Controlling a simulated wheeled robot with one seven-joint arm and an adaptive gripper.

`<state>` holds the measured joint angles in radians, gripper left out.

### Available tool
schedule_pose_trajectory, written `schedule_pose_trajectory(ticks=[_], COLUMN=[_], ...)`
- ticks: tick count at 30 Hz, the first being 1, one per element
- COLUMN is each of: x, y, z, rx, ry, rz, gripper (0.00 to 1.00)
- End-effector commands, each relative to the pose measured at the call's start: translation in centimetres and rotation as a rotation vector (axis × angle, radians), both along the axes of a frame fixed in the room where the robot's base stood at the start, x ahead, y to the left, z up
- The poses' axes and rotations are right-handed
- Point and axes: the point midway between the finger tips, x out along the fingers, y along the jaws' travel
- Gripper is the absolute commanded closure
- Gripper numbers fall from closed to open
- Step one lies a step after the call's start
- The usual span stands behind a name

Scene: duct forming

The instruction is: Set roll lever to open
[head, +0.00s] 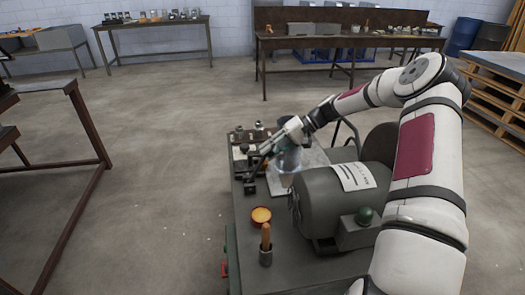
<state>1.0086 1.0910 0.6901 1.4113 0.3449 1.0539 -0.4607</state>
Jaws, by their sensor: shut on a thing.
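My gripper (262,151) is at the far left part of the machine bench (295,268), reaching down and left among small dark fittings. It is shut on a small dark part that appears to be the roll lever; the fingers hide most of it. The picture is too small to tell the lever's angle. Dark blocks and posts (249,187) of the roll mechanism stand just in front of and below the gripper. A grey-blue cylinder (288,158) stands close to the right of the gripper.
An orange dish (261,215) and a wooden-handled tool (266,237) in a dark cup are nearer. Open floor lies left of the bench.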

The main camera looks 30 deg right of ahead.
Motion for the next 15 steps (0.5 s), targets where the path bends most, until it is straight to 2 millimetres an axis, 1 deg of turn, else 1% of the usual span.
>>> schedule_pose_trajectory(ticks=[1, 6, 15], x=[0.21, 0.03, -0.07], y=[0.0, -0.37, -0.47], z=[-0.03, -0.22, -0.29], rx=[0.021, 0.054, 0.065], ry=[-0.008, -0.019, -0.021], rz=[-0.002, 0.0, 0.001], gripper=[1.0, 1.0, 1.0])
